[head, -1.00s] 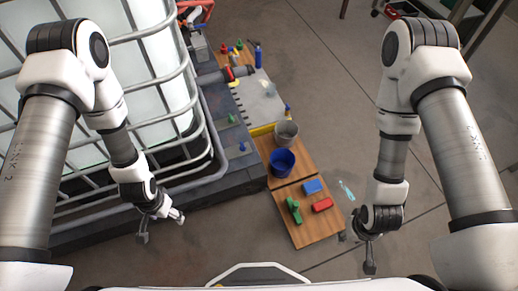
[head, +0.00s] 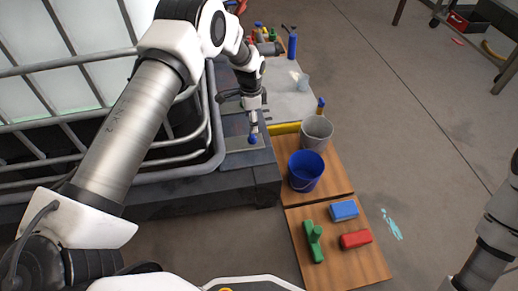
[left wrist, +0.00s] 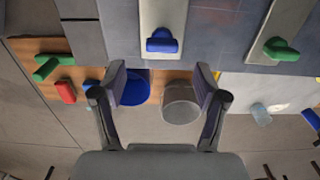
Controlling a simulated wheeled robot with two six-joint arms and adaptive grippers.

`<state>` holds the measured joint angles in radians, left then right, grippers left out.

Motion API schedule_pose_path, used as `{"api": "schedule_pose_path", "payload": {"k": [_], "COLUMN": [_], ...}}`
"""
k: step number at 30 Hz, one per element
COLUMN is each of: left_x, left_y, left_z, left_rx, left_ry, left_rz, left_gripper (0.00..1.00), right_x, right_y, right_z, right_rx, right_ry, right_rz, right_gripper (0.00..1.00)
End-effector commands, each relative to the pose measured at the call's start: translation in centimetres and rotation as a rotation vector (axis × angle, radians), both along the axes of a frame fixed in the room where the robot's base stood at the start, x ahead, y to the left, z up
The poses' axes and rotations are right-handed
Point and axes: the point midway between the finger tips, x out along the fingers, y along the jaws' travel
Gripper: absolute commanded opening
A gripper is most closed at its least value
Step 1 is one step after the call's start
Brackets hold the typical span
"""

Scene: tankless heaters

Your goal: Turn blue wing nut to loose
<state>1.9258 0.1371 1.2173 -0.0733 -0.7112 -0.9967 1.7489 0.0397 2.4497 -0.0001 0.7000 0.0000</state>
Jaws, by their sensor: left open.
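The blue wing nut (head: 252,140) sits on a light plate on the dark ledge beside the caged tank. In the left wrist view the blue wing nut (left wrist: 161,41) lies top centre, its bar running across the picture, beyond the fingertips. My left gripper (left wrist: 160,80) is open, its two fingers apart with nothing held. In the head view my left gripper (head: 238,112) is above the ledge, close to the nut and partly in front of its surroundings; contact does not show. My right gripper is out of view.
A green wing nut (left wrist: 281,49) sits on another plate to the right. A blue bucket (head: 305,171) and a grey bucket (head: 317,132) stand on the wooden boards, with green, blue and red blocks nearer. Metal cage bars (head: 205,130) stand left of the ledge.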

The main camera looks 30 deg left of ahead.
Motion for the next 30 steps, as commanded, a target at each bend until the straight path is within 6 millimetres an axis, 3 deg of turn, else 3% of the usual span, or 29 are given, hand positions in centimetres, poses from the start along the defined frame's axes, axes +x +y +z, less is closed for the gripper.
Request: {"api": "schedule_pose_path", "payload": {"k": [1, 5, 16, 25, 30], "left_x": [0.2, 0.3, 0.2, 0.2, 0.2], "left_y": [0.1, 0.1, 0.1, 0.1, 0.1], "left_z": [-0.7, -1.1, -7.7, -8.1, -8.1], "left_rx": [0.000, 0.000, 0.001, 0.000, 0.001], "left_ry": [-0.005, -0.005, -0.004, -0.005, -0.004], "left_rz": [-0.001, -0.002, -0.002, -0.001, -0.001], "left_gripper": [0.73, 0.73, 0.73, 0.73, 0.13], "right_x": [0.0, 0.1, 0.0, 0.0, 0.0], "right_y": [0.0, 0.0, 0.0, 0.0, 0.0], "right_z": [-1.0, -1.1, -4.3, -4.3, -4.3], "right_rx": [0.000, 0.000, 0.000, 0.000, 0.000], "right_ry": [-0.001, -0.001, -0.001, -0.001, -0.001], "right_rz": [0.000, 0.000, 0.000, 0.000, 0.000], "right_gripper": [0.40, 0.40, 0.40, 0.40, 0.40]}}
